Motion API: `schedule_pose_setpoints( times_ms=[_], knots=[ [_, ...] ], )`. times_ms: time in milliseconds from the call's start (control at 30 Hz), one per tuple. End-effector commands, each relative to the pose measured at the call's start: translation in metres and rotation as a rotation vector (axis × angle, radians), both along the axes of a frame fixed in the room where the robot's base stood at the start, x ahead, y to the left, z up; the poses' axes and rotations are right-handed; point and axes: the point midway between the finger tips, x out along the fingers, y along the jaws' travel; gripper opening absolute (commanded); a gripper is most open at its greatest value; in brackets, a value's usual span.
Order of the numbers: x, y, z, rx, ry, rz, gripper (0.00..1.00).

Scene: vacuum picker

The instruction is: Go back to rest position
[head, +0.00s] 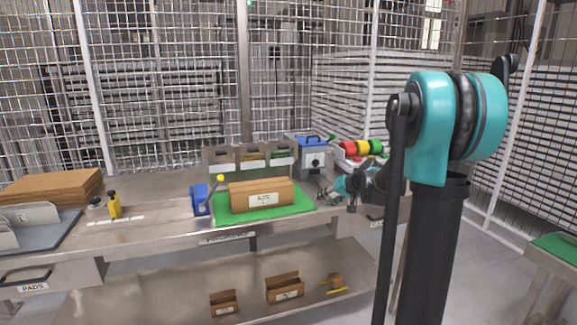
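My gripper (326,193) is at the end of my teal and black arm, at the right of the green mat (228,215) and above the front part of the bench (150,235). No object shows clearly between its fingers. The fingers are too small to tell whether they are open or shut. A wooden block-like box (245,192) with a white label stands on the green mat, apart from my gripper.
A blue device (313,155) and a red, yellow and green light stack (362,148) stand behind my gripper. A yellow-knobbed lever (220,178) is left of the box. Wooden boxes (284,288) sit on the lower shelf. Mesh fencing (180,90) closes the back.

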Motion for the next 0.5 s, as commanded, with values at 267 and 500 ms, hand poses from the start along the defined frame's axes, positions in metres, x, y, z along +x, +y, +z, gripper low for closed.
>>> schedule_pose_setpoints(
  times_ms=[267,500],
  knots=[
    [-0.155,0.002,-0.052,-0.211,0.139,0.01,0.34],
    [-0.278,-0.02,-0.104,-0.398,0.239,-0.013,0.34]
  ],
)
